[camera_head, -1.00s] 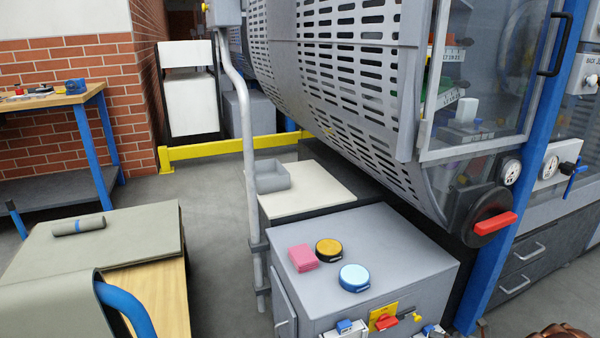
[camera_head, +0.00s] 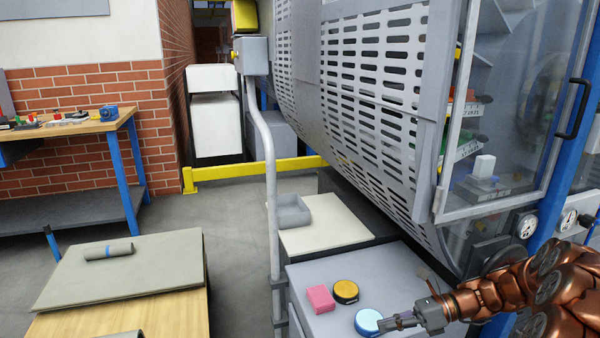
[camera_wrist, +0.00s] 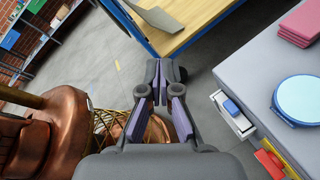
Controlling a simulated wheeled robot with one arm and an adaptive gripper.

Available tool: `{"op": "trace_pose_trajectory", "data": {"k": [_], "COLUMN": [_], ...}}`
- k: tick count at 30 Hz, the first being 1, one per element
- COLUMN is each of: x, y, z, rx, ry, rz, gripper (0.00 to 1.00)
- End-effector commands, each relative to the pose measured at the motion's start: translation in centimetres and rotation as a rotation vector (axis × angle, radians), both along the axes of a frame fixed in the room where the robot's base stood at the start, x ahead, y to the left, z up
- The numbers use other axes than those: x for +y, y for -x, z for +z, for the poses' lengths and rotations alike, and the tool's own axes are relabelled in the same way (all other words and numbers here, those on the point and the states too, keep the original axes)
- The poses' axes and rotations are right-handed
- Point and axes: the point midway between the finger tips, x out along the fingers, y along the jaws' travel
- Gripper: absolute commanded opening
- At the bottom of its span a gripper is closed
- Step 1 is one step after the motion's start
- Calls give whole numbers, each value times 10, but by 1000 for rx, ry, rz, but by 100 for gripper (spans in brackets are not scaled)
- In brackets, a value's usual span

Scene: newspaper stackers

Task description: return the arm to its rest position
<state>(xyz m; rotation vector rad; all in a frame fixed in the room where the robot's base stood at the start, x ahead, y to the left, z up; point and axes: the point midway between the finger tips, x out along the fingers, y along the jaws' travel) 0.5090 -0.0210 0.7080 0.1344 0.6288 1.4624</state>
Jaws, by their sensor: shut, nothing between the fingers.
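My copper arm (camera_head: 485,297) reaches in from the lower right in the head view. My gripper (camera_head: 384,324) is shut and empty, and its fingertips overlap the edge of the blue round tin (camera_head: 367,320) in that view. In the wrist view my gripper (camera_wrist: 163,84) has its fingers together over open floor, left of the grey cabinet (camera_wrist: 262,62) and apart from the blue tin (camera_wrist: 299,98).
The grey cabinet top (camera_head: 370,272) also bears a pink block (camera_head: 320,298) and a yellow-black tin (camera_head: 345,291). The slotted drum guard (camera_head: 370,100) and blue post (camera_head: 572,170) stand close behind my arm. A rolled paper (camera_head: 109,251) lies on the left table.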

Motion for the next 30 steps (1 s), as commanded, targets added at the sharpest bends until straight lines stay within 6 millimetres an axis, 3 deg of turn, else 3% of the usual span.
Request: {"op": "trace_pose_trajectory", "data": {"k": [1, 15, 22, 30], "x": [11, 72, 85, 87], "y": [8, 93, 138, 191], "z": [22, 119, 157, 195], "rx": [-39, -385, -553, -730], "ry": [21, 218, 303, 390], "rz": [43, 463, 676, 934], "gripper": [0, 0, 0, 0]}}
